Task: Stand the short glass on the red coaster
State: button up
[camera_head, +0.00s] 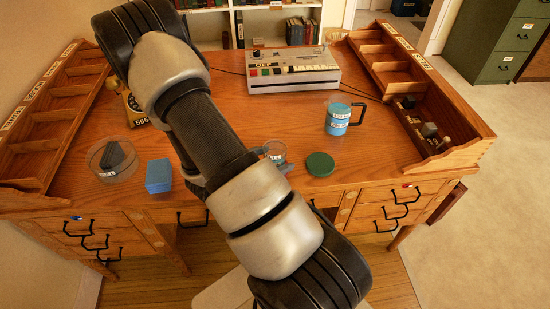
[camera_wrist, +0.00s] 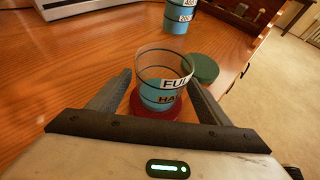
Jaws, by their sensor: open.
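The short glass (camera_wrist: 162,82) is clear, has FULL and HALF labels and holds something blue. It appears upright on the red coaster (camera_wrist: 150,110), whose rim shows around its base in the wrist view. My gripper (camera_wrist: 158,78) is open, with one finger on each side of the glass; whether either finger touches it cannot be told. In the head view, part of the glass (camera_head: 276,151) shows beside my arm, which hides the rest and the coaster.
A green disc (camera_head: 320,164) lies just right of the glass. A blue-filled measuring jug (camera_head: 338,118) stands behind it. A blue block (camera_head: 158,175) and a clear round dish (camera_head: 100,160) are at left. A grey machine (camera_head: 293,74) is at the back.

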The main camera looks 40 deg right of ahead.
jog(key=v, duration=1.1)
jog(key=s+a+r+m+t+y, duration=0.1)
jog(key=s+a+r+m+y, duration=0.2)
jog(key=r+m, duration=0.3)
jog(key=s+a+r+m+t+y, duration=0.1)
jog(key=s+a+r+m+y, duration=0.2)
jog(key=r, duration=0.9)
jog(key=s+a+r+m+t+y, duration=0.1)
jog(key=s+a+r+m+y, duration=0.3)
jog(key=m, duration=0.6)
jog(key=a+r+y, duration=0.2)
jog(key=a+r, duration=0.1)
jog(key=r, duration=0.1)
jog(key=shift+a+r+m+t+y+p, duration=0.2)
jog(key=shift+r+m+t+y+p, duration=0.1)
jog(key=shift+r+m+p, duration=0.1)
jog(key=shift+s, duration=0.1)
